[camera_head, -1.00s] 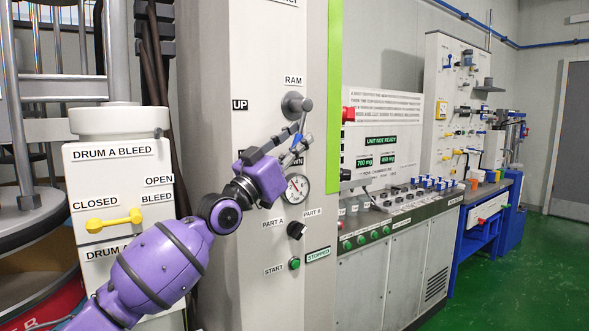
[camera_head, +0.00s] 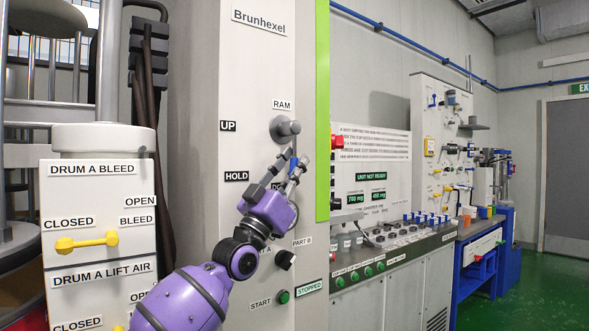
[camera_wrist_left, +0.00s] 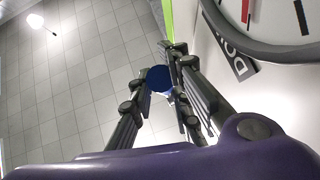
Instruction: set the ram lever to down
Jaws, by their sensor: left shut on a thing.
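The ram lever has a round grey hub (camera_head: 285,128) on the tall grey panel, below the RAM label. Its arm points down from the hub. My left gripper (camera_head: 291,172) is below the hub, with its fingers shut around the lever's lower end. A blue round end (camera_wrist_left: 159,79) shows between the fingertips in the left wrist view. The UP label (camera_head: 228,126) is left of the hub and the HOLD label (camera_head: 236,176) is lower left. The DOWN label (camera_head: 277,187) is partly hidden behind my gripper. My right gripper is not in view.
A dial gauge (camera_wrist_left: 285,25) is close to the fingers in the left wrist view. A green start button (camera_head: 283,297) is below my wrist. The drum bleed cabinet (camera_head: 90,215) with yellow handles stands at left. A control desk (camera_head: 400,237) stands at right.

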